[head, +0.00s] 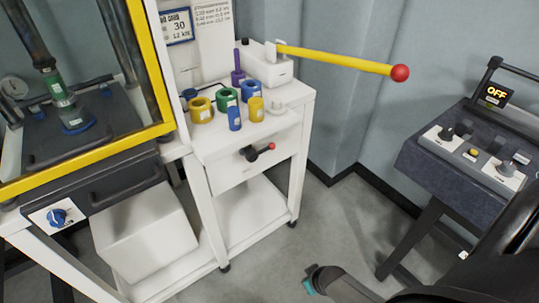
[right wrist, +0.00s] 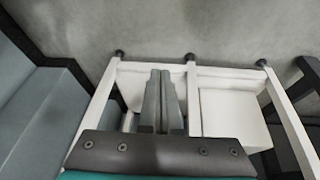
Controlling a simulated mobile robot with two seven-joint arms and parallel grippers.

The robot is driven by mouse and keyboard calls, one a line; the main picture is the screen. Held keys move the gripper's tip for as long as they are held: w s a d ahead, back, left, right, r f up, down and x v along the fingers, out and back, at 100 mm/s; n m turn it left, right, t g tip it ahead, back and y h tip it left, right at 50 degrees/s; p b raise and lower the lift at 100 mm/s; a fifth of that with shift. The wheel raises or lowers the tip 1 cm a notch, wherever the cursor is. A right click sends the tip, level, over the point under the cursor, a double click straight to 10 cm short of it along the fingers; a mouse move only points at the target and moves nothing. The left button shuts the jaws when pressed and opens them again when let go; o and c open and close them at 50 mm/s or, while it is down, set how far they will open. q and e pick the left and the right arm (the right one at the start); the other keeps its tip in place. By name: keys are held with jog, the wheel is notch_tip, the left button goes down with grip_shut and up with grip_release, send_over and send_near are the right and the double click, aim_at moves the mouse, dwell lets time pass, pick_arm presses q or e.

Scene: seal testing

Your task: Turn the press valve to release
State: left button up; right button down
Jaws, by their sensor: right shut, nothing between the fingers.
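The press (head: 65,120) stands at the left of the head view behind a yellow-edged guard. On a white plate on its front, low at the left, is a blue knob (head: 57,216) that looks like the press valve; small marks beside it are too small to read. My right arm comes in from the lower right, with a dark and teal part low in the middle. My right gripper (right wrist: 160,75) shows in the right wrist view, its grey fingers together and empty, well apart from the knob. My left gripper is not in view.
A white cart (head: 248,170) beside the press holds several coloured rings and cylinders (head: 228,98). A yellow lever with a red ball (head: 400,73) sticks out over the floor. A control console (head: 470,150) with a display reading OFF stands at the right. Grey floor (head: 320,220) lies open between.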

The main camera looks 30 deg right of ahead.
jog(key=w+d+r+t+b, duration=0.1)
jog(key=w+d+r+b, duration=0.15)
jog(key=w, duration=0.35)
jog(key=w+d+r+t+b, duration=0.2)
jog(key=w+d+r, duration=0.1)
jog(key=w, duration=0.3)
jog(key=n+t+y+b, duration=0.1)
jog(key=t+y+b, duration=0.1)
jog(key=t+b, duration=0.65)
send_near(270, 145)
notch_tip(270, 145, up, 5)
jog(key=s+a+g+b, duration=0.1)
jog(key=g+b, duration=0.1)
jog(key=g, duration=0.1)
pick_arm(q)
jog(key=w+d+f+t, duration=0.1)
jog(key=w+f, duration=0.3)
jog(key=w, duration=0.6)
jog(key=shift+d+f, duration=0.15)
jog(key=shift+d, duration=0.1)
pick_arm(e)
jog(key=shift+s+a+f, duration=0.15)
